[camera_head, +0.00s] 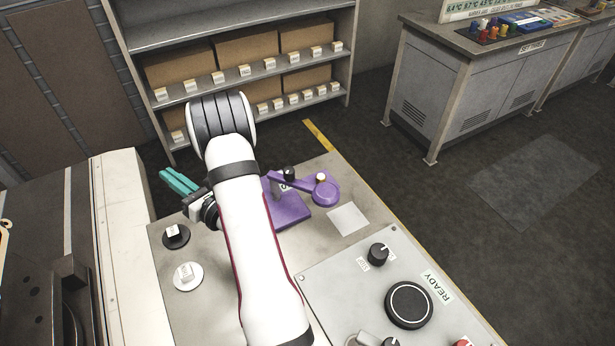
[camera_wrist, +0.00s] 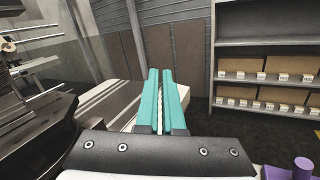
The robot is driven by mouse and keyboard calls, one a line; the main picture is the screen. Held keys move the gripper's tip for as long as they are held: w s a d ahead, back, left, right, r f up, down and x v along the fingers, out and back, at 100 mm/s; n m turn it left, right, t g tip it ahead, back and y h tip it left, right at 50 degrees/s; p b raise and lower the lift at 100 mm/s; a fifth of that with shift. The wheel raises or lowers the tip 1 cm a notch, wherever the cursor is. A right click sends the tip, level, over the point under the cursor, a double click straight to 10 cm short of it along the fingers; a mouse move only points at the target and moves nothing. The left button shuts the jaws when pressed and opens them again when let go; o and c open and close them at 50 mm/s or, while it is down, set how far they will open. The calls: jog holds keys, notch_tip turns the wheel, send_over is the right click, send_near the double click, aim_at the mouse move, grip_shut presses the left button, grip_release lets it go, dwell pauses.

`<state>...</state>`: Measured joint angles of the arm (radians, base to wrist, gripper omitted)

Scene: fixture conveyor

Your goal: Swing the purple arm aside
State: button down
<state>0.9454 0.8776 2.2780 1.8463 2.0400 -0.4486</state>
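The purple arm (camera_head: 303,184) lies across the bench behind my white arm. Its right end is a round purple disc (camera_head: 326,194) with a pale knob on top. A black knob stands near its middle. A purple base plate (camera_head: 290,210) lies below it, partly hidden by my arm. A purple cylinder (camera_wrist: 302,168) shows at the lower right of the wrist view; I cannot tell which part it is. My gripper (camera_head: 176,181) is left of the purple parts and apart from them. Its teal fingers (camera_wrist: 160,88) are close together, with a narrow gap and nothing visibly held.
The grey bench (camera_head: 210,251) carries a black round piece (camera_head: 175,236) and a white round piece (camera_head: 187,276) at left. A pale square (camera_head: 348,219) lies right of the purple parts. A control panel (camera_head: 345,285) with knobs is in front. Shelves (camera_head: 243,23) with boxes stand behind.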

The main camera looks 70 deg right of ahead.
jog(key=w+a+r+n+y, duration=0.1)
jog(key=a+r+n+y, duration=0.3)
jog(key=n+y, duration=0.45)
jog(key=n+g+h, duration=0.6)
jog(key=n+g, duration=1)
jog(key=g, duration=0.2)
send_over(302, 181)
jog(key=s+d, duration=0.3)
jog(key=d, duration=0.1)
notch_tip(302, 181, down, 9)
jog(key=a, duration=0.1)
jog(key=shift+s+a+f, duration=0.15)
